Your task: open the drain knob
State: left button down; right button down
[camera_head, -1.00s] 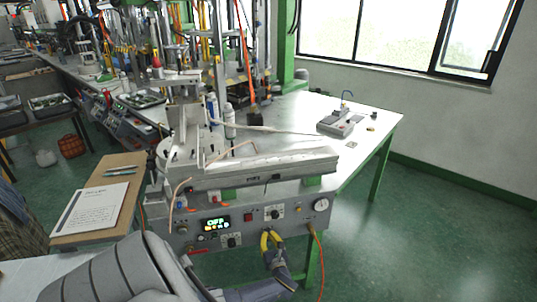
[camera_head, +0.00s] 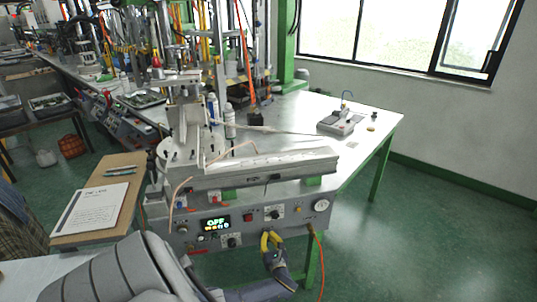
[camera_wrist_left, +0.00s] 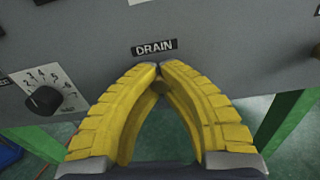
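The grey wax machine (camera_head: 190,240) has a front panel with a DRAIN label (camera_wrist_left: 155,47) in the left wrist view. My left gripper (camera_head: 270,237) is at the lower front of this panel. In the left wrist view its yellow fingers (camera_wrist_left: 157,68) converge, and their tips meet just below the DRAIN label. The gripper looks shut. My right gripper is not in view.
A numbered dial (camera_wrist_left: 45,99) sits left of the fingers on the panel. The display (camera_head: 216,223) reads OFF. A pressure gauge (camera_head: 321,205) is at the panel's right end. An orange cable (camera_head: 319,255) hangs close right of my gripper. Green table legs (camera_wrist_left: 285,125) stand below.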

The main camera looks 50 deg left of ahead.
pick_arm(q)
jog(key=shift+r, duration=0.25)
jog(key=c, duration=1.3)
grip_release()
jog(key=shift+f, duration=0.1)
jog(key=v, duration=1.2)
jog(key=shift+m, duration=0.7)
jog(key=v, duration=0.5)
jog(key=shift+s+d+f, duration=0.1)
jog(key=shift+f, duration=0.05)
jog(key=x, duration=1.7)
